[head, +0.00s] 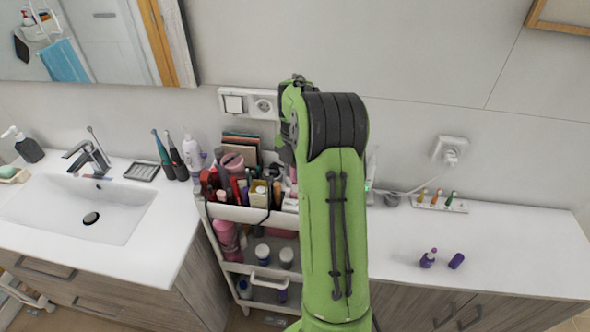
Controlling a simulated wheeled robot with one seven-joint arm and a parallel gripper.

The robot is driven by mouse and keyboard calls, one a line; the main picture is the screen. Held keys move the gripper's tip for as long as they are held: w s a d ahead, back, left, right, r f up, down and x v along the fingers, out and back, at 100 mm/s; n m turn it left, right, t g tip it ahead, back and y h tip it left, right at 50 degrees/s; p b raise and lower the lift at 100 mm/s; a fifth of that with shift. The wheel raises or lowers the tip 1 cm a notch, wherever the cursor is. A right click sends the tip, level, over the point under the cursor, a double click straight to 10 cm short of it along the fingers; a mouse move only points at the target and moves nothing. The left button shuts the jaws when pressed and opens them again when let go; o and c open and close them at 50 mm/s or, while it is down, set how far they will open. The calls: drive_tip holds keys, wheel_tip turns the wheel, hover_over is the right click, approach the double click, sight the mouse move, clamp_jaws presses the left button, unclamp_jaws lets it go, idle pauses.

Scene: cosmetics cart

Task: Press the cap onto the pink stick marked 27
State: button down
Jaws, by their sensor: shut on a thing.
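My green and black arm rises through the middle of the head view and hides part of the cosmetics cart. My gripper does not show. The cart's white top tray (238,213) is packed with cosmetics in red, black and pink. I cannot pick out the pink stick marked 27 or its cap among them. The right part of the tray is behind my arm.
A sink (75,208) is at left, with toothbrushes and a pump bottle (28,148) around it. On the right counter (520,245) are a purple bottle (428,259), a purple piece (456,261) and a brush holder (440,203). Much of that counter is clear.

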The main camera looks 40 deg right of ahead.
sight(295, 183)
drive_tip(key=shift+f+b, duration=1.1)
drive_tip(key=shift+f, duration=1.15)
idle(2.2)
drive_tip(key=c, duration=0.8)
unclamp_jaws()
drive_tip(key=shift+o, duration=0.3)
drive_tip(key=o, duration=0.4)
drive_tip(key=shift+r, duration=0.1)
drive_tip(key=shift+w+a, duration=0.1)
drive_tip(key=shift+r, duration=0.1)
